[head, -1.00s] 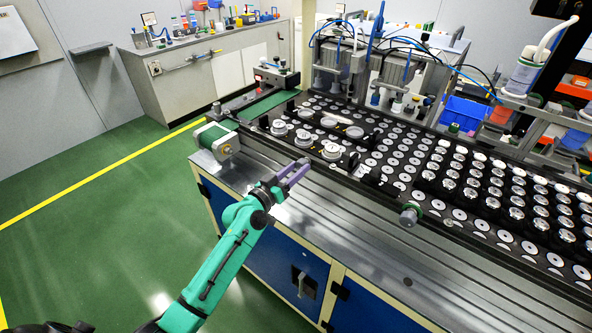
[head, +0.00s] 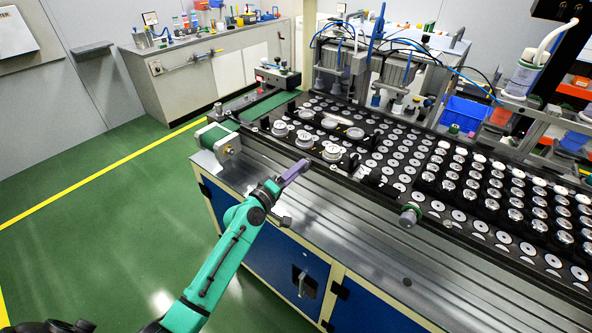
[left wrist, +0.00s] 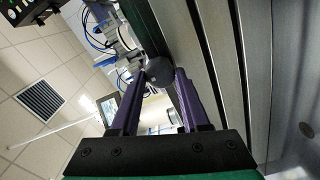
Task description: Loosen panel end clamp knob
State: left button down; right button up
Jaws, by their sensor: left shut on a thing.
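My left gripper (head: 303,165) reaches the front rail of the panel from the left in the head view. Its purple fingers overlap there, and the tip hides whatever lies between them. In the left wrist view, the fingertips (left wrist: 161,72) are shut on a dark round knob (left wrist: 159,68), which sits against the metal rail. The fingers stand apart by about the knob's width. The black panel (head: 395,150) carries rows of silver and white discs. My right gripper is not in view.
A green-and-silver motor (head: 217,140) sits at the left end of the frame. A round grey-green part (head: 409,214) juts from the front edge at right. Gauges and blue tubes stand behind the panel.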

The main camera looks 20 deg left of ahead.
pick_arm(q)
jog(key=shift+r+n, duration=0.1)
jog(key=shift+n, duration=1)
jog(key=c, duration=0.8)
grip_release()
jog(key=o, duration=0.4)
jog(key=shift+w, duration=0.1)
